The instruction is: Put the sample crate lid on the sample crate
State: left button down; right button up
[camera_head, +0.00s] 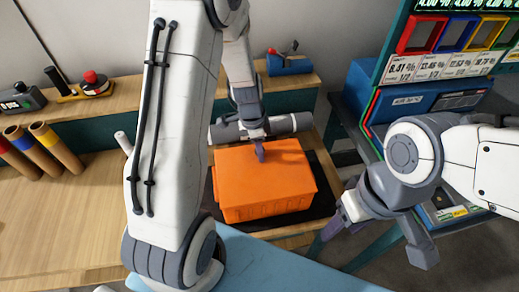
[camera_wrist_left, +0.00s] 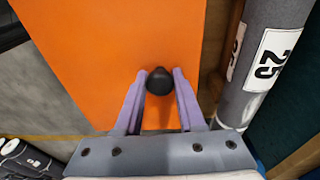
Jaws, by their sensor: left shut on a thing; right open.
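The sample crate (camera_head: 268,200) is an orange box on a dark mat on the wooden bench. The flat orange lid (camera_head: 285,160) lies over its top and looks level with the walls; I cannot tell whether it is fully seated. In the left wrist view the lid (camera_wrist_left: 110,40) fills the middle, with a black knob (camera_wrist_left: 159,80) on it. My left gripper (camera_head: 261,152) is above the lid, its purple fingers (camera_wrist_left: 158,88) shut on the knob. My right gripper (camera_head: 341,220) is open and empty, to the right of the crate, off the bench's edge.
A grey roll (camera_head: 285,124) lies right behind the crate. A shelf at the back holds a blue device (camera_head: 290,63) and a red-knobbed device (camera_head: 95,82). The bench left of the crate (camera_head: 70,220) is clear.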

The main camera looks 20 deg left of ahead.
dwell(0.3)
pick_arm(q)
jog(key=shift+c, duration=2.2)
grip_release()
notch_tip(320, 180, up, 10)
jog(key=a, duration=0.1)
jog(key=shift+s+r+b, duration=0.25)
jog(key=shift+b, duration=0.2)
jog(key=shift+a, duration=0.1)
jog(key=s+d+r+n, duration=0.2)
jog(key=s+d+r, duration=0.2)
jog(key=s+d, duration=0.75)
jog(key=s+d+n, duration=0.1)
jog(key=s+d, duration=0.4)
jog(key=s, duration=0.5)
jog(key=shift+r+n+g, duration=0.3)
jog(key=shift+n, duration=0.1)
